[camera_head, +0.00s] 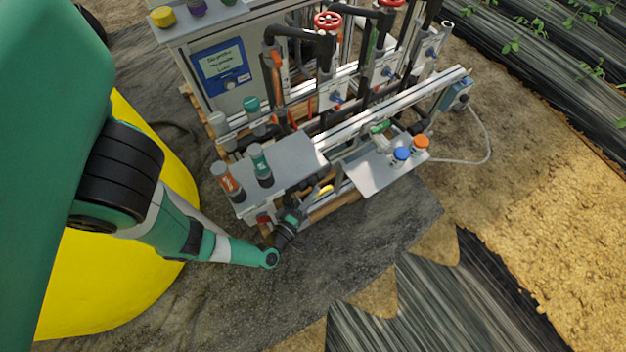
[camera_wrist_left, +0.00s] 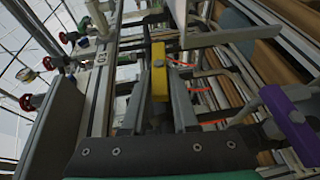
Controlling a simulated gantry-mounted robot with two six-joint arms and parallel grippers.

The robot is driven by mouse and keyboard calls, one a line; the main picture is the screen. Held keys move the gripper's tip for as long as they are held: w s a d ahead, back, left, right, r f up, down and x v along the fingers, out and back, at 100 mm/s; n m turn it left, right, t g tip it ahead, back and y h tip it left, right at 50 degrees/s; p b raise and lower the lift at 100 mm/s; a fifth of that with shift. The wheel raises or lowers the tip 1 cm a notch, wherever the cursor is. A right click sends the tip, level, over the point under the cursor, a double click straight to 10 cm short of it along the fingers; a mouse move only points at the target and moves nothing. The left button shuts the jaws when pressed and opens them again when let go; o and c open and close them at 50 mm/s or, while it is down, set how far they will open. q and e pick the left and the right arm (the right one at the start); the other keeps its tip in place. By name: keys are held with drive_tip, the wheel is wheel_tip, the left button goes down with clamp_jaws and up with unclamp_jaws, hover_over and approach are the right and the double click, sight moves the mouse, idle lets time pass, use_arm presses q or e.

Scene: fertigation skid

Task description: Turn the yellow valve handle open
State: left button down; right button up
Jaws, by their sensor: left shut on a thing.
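The yellow valve handle (camera_wrist_left: 159,72) stands between the two fingers of my left gripper (camera_wrist_left: 160,98) in the left wrist view. In the head view a small part of the yellow handle (camera_head: 326,190) shows low at the front of the skid, under the grey shelf. My left gripper (camera_head: 297,213) reaches in there from the lower left and is shut on the handle. The fingertips are partly hidden by the skid in the head view. My right gripper is not in view.
A purple handle (camera_wrist_left: 290,115) is to the right in the wrist view. Red handwheels (camera_head: 327,21) are at the back. The dark ground in front is clear.

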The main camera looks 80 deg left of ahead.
use_arm(q)
drive_tip(key=shift+f+t, duration=0.2)
drive_tip(key=shift+t, duration=0.2)
drive_tip(key=shift+n+y, duration=0.3)
drive_tip(key=shift+y, duration=0.2)
drive_tip(key=c, duration=0.8)
unclamp_jaws()
drive_tip(key=shift+a, duration=0.1)
drive_tip(key=shift+o, duration=0.2)
